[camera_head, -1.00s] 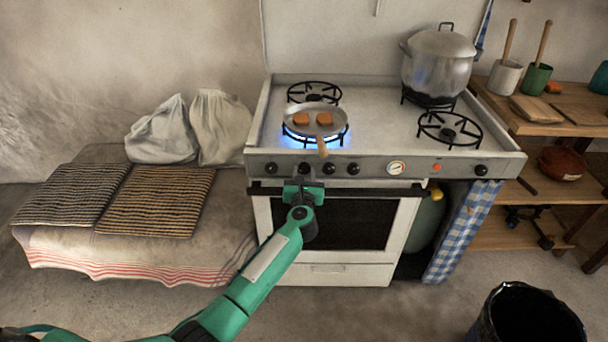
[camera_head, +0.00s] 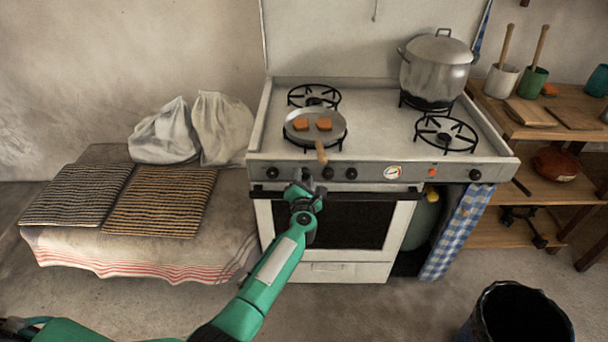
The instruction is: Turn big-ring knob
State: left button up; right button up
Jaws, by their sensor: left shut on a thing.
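The white gas stove (camera_head: 352,269) stands ahead with a row of black knobs along its grey front panel. My left gripper (camera_head: 305,178) is at the panel, shut on the second knob from the left, which it mostly hides. A dark knob (camera_head: 272,173) shows to its left and two more (camera_head: 328,173) to its right. A frying pan (camera_head: 300,133) with two brown pieces sits on the front left burner, its wooden handle pointing toward me. No flame shows under the pan. My right gripper is not in view.
A lidded steel pot (camera_head: 436,72) stands on the back right burner. The oven's dark handle bar (camera_head: 365,196) runs just below the panel. A bench with striped mats (camera_head: 160,200) is at the left, a black bin (camera_head: 518,318) at the lower right.

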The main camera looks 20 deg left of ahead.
pick_arm(q)
jog(key=shift+r+m, duration=0.15)
jog(key=shift+m, duration=0.45)
jog(key=m+p, duration=0.3)
jog(key=m, duration=0.2)
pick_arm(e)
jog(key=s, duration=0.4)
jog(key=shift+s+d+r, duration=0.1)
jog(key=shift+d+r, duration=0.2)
pick_arm(q)
jog(key=shift+f, duration=0.2)
jog(key=shift+m, duration=0.3)
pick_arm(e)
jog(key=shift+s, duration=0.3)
pick_arm(q)
jog(key=o, duration=1)
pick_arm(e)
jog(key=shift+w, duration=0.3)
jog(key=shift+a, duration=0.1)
